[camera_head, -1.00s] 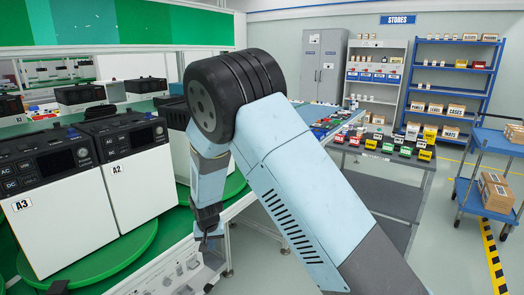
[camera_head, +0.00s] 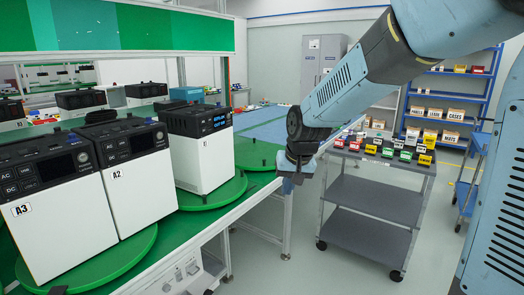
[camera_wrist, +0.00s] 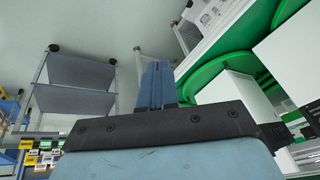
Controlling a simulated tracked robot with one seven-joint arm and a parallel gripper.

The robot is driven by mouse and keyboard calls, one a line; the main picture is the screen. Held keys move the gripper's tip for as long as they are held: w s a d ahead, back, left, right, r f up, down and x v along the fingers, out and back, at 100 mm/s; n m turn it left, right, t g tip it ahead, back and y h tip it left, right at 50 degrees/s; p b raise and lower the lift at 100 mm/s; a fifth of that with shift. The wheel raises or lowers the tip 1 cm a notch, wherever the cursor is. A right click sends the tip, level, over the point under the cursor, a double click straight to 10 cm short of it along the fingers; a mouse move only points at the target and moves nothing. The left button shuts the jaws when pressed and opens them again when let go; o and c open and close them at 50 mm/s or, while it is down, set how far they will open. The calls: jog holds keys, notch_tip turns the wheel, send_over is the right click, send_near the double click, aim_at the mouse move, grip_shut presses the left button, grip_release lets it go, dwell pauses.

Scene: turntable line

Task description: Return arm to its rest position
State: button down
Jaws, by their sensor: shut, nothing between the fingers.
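My gripper (camera_head: 288,186) hangs in the middle of the head view, over the aisle between the green-topped bench and the grey trolley. It points down and holds nothing. In the wrist view its fingers (camera_wrist: 157,84) are together, with bare floor beyond them. My arm reaches in from the upper right of the head view, and a large part of it covers the right edge.
White units marked A3 (camera_head: 60,215) and A2 (camera_head: 142,190) stand on green turntables at left, with another unit (camera_head: 203,160) behind. The grey trolley (camera_head: 375,205) carries small coloured boxes. Blue shelving (camera_head: 482,87) stands behind. Floor between bench and trolley is clear.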

jog(key=s+d+r+t+h, duration=0.1)
jog(key=s+d+r, duration=0.3)
jog(key=s+d, duration=0.4)
jog(key=s+d+r+h, duration=0.1)
jog(key=s+d+r, duration=0.3)
jog(key=s+d, duration=0.4)
jog(key=shift+s+d+r+m+t, duration=0.25)
jog(key=shift+s+r+m+t, duration=0.15)
jog(key=shift+s, duration=2.9)
